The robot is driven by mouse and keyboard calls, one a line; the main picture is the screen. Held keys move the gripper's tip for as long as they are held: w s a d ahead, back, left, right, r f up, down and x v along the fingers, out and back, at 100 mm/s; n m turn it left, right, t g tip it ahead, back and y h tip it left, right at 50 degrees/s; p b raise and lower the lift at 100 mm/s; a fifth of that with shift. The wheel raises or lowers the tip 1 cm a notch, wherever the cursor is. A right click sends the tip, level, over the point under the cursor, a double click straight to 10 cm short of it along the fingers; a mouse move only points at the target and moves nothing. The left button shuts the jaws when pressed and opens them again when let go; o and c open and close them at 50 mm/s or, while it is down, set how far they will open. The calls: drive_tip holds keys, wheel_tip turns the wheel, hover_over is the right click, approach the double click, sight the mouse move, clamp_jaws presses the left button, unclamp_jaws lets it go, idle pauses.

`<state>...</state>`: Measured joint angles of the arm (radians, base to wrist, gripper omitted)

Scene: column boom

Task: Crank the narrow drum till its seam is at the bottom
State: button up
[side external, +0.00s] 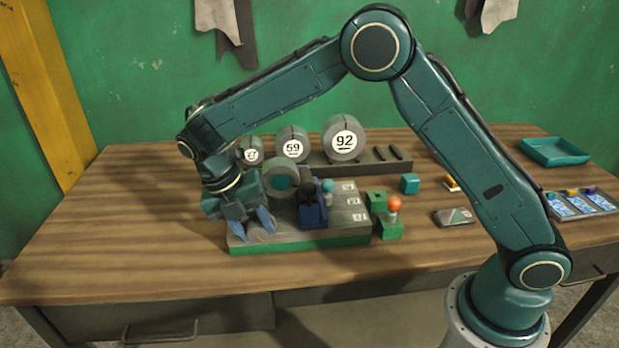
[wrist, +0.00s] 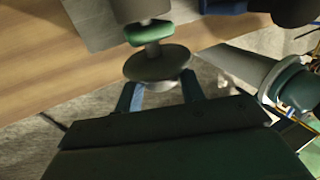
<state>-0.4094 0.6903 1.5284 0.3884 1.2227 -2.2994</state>
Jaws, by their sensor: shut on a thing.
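A grey drum with a teal centre (side external: 282,178) is mounted on a grey plate with a green front edge (side external: 305,243). I cannot make out a seam on it. My gripper (side external: 262,224) points down at the plate's left end, left of and in front of this drum. In the wrist view the blue fingers (wrist: 160,90) are shut on the stem below a grey round disc (wrist: 157,64). A green collar (wrist: 148,32) and a grey cylinder sit beyond the disc. In the side view the gripper hides the held part.
Drums marked 59 (side external: 292,146) and 92 (side external: 344,139), and a smaller one (side external: 250,152), stand on a rack behind. Right of the mounted drum are a blue block (side external: 313,212), a teal ball (side external: 327,186) and an orange ball (side external: 393,203). The table's front left is clear.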

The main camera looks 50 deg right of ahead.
idle(0.5)
drive_tip(key=o, duration=1)
drive_tip(key=shift+d, duration=0.15)
drive_tip(key=shift+t+y, duration=0.3)
drive_tip(key=shift+t, duration=0.1)
drive_tip(key=shift+s+d+r+t+y, duration=0.1)
drive_tip(key=shift+s+t+y, duration=0.15)
drive_tip(key=shift+t+y, duration=0.8)
wheel_tip(320, 180, up, 14)
drive_tip(key=s+d+r+m+t, duration=0.1)
drive_tip(key=s+d+m, duration=0.2)
drive_tip(key=s+m, duration=0.3)
drive_tip(key=s+d+r+m+t, duration=0.2)
drive_tip(key=s+d+m, duration=0.2)
drive_tip(key=s+m, duration=0.2)
drive_tip(key=s+d+r+m+t, duration=0.1)
drive_tip(key=s+d+r+m, duration=0.1)
drive_tip(key=s+d+m, duration=0.2)
drive_tip(key=shift+s+d+r+m+y, duration=0.1)
drive_tip(key=shift+s+m+y, duration=0.05)
drive_tip(key=shift+s+m, duration=0.8)
drive_tip(key=shift+s+m+y, duration=0.1)
drive_tip(key=shift+s+m, duration=0.5)
drive_tip(key=shift+m, duration=0.65)
